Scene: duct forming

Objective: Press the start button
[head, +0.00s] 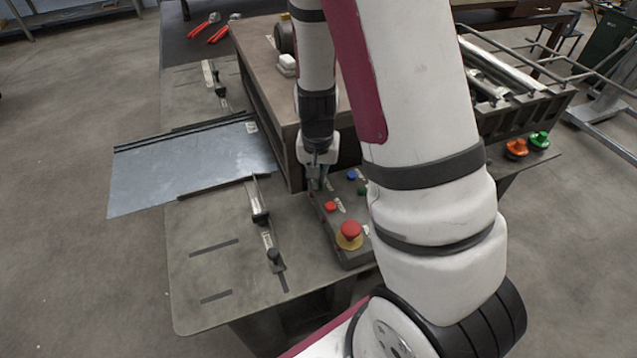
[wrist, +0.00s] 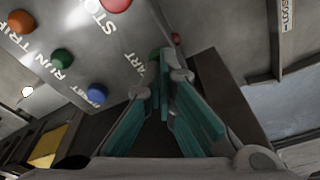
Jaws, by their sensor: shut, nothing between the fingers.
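The control box (head: 350,254) sits on the worktable and carries coloured buttons. In the head view it shows a red button (head: 330,207), a large red mushroom button on a yellow base (head: 349,232), and a blue button (head: 351,174). My gripper (head: 317,185) points down at the box's far left end. In the wrist view its teal fingers (wrist: 163,58) are shut and empty, with the tips beside a partly covered label ending in "ART" (wrist: 134,64). The button at that label is hidden behind the fingertips. I cannot tell whether they touch it.
The wrist view also shows a blue button (wrist: 98,93), a green lamp or button (wrist: 62,58) and an orange one (wrist: 21,21). A brown machine housing (head: 265,85) stands close beside my gripper. A metal sheet (head: 190,165) lies to the left.

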